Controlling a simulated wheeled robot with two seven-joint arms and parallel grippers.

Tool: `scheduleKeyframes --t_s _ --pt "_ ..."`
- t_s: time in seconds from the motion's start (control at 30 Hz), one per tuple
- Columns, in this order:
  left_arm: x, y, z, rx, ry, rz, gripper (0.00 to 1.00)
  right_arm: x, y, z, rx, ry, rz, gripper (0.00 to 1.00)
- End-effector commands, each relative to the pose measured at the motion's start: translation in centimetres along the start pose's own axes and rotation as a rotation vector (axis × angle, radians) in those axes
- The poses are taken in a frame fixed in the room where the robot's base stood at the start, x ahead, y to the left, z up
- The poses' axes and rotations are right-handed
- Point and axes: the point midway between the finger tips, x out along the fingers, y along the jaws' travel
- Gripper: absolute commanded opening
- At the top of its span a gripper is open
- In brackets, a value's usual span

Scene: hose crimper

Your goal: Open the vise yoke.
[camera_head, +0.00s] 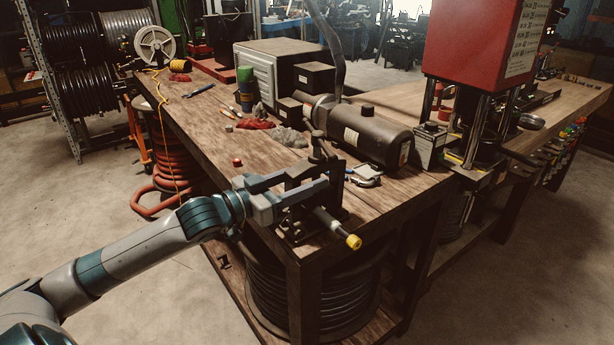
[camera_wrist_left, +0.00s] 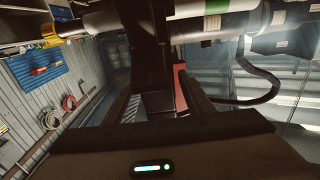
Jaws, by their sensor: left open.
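The dark metal vise (camera_head: 336,186) with its upright yoke frame stands at the near corner of the wooden workbench. A bar with a yellow end (camera_head: 353,242) sticks out from it toward the front right. My left gripper (camera_head: 308,180) is open at the left side of the yoke, its fingers pointing right and overlapping the frame in the head view. I cannot tell whether the fingers touch it. In the left wrist view, dark upright parts fill the middle above the gripper housing, and I cannot clearly tell vise from finger there. My right gripper is not in view.
A dark cylindrical motor (camera_head: 372,136) lies behind the vise on the workbench (camera_head: 215,128). A small metal clamp (camera_head: 364,176) lies right of the vise. A red press (camera_head: 470,45) stands at the right. A black hose coil (camera_head: 315,295) sits below the bench corner.

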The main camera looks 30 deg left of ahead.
Motion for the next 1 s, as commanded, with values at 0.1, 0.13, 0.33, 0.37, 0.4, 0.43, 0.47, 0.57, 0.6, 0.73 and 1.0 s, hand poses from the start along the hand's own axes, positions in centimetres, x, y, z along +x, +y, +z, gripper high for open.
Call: scheduleKeyframes --t_s 0.1,0.13,0.33,0.37,0.4,0.43,0.47,0.57,0.6,0.73,1.0 --pt "0.43 0.03 -0.06 0.0 0.0 0.001 0.47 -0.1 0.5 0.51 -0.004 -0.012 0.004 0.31" --pt "0.49 0.03 -0.05 0.0 0.0 0.001 0.47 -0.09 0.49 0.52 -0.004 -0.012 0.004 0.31" --pt "0.58 0.05 0.01 0.0 -0.001 0.001 0.47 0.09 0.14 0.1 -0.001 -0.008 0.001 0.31" --pt "0.58 0.05 0.01 0.0 -0.001 0.001 0.47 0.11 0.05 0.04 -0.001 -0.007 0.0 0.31" --pt "0.58 0.05 0.01 0.0 -0.001 0.001 0.47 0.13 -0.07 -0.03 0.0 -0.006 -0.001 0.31" --pt "0.58 0.05 0.01 0.0 -0.001 0.001 0.47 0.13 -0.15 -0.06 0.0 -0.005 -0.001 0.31" --pt "0.57 0.05 0.01 0.0 -0.001 0.001 0.47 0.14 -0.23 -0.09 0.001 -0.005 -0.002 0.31" --pt "0.57 0.05 0.01 0.0 -0.001 0.001 0.25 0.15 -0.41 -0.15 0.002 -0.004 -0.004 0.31" --pt "0.57 0.05 0.01 0.0 -0.001 0.001 0.16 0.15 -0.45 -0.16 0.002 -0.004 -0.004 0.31" --pt "0.57 0.05 0.0 0.0 -0.001 0.001 0.0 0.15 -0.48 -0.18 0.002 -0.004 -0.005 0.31" --pt "0.47 -0.04 -0.23 0.0 -0.009 0.001 0.0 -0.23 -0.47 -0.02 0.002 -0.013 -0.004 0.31"
